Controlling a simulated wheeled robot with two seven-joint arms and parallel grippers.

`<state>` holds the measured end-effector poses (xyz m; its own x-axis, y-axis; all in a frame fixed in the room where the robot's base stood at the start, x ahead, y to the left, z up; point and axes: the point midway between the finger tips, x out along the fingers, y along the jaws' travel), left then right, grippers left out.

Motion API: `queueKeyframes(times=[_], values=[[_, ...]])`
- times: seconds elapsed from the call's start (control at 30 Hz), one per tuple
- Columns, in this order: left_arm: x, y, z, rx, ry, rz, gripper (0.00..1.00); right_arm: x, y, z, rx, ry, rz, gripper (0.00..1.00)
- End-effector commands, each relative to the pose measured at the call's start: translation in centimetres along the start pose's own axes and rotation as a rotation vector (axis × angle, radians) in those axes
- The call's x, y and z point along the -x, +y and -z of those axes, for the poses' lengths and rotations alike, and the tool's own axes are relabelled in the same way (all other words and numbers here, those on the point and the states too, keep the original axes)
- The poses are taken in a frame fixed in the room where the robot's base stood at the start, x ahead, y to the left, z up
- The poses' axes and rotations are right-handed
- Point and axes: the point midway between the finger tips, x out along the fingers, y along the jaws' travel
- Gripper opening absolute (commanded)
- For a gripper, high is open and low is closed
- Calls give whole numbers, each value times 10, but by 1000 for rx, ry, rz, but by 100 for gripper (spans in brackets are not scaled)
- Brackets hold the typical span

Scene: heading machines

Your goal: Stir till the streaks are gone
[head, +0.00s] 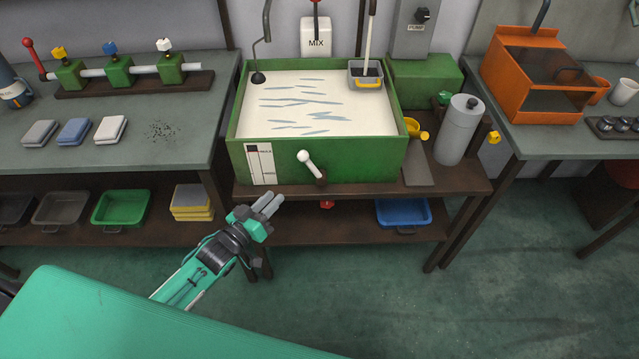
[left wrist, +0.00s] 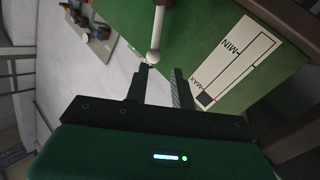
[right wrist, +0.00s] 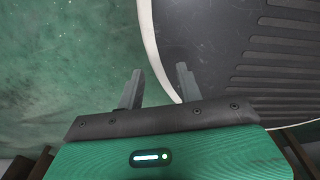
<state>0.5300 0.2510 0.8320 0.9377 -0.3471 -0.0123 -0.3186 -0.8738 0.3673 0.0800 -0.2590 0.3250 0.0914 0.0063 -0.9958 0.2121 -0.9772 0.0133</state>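A green tank (head: 366,160) holds cream liquid (head: 350,103) with several blue-grey streaks (head: 296,102) across its surface. A white-knobbed lever (head: 309,163) sticks out of the tank's front; its knob also shows in the left wrist view (left wrist: 156,56). A white MIX box (head: 315,38) with a lever is on the wall behind the tank. My left gripper (head: 272,203) is in front of the tank, below and left of the knob. Its fingers (left wrist: 160,76) are apart and empty. My right gripper (right wrist: 159,76) is open and empty, out of the head view.
A grey tray (head: 366,82) with an upright rod sits at the tank's back right corner. A grey canister (head: 459,130) and yellow cup (head: 414,129) stand right of the tank. Bins (head: 403,213) sit on lower shelves.

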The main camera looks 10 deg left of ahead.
Motion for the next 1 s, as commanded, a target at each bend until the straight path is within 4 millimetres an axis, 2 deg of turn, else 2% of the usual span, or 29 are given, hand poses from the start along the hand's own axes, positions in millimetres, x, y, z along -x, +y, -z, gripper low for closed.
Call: queueKeyframes(times=[0.1, 0.27, 0.8, 1.0], values=[[-4, 5, 7, 6, 15, -15, 25, 0, 5, 2, -1, 3, -5, 36], [-21, 5, 9, 6, 15, -14, 25, 3, 10, 8, 0, 12, -10, 36], [-110, 6, 10, 5, 14, -13, 25, 16, 4, 1, 2, 2, -4, 36], [-132, 6, 8, 4, 13, -13, 25, 18, -2, 2, 1, 2, 2, 36]])
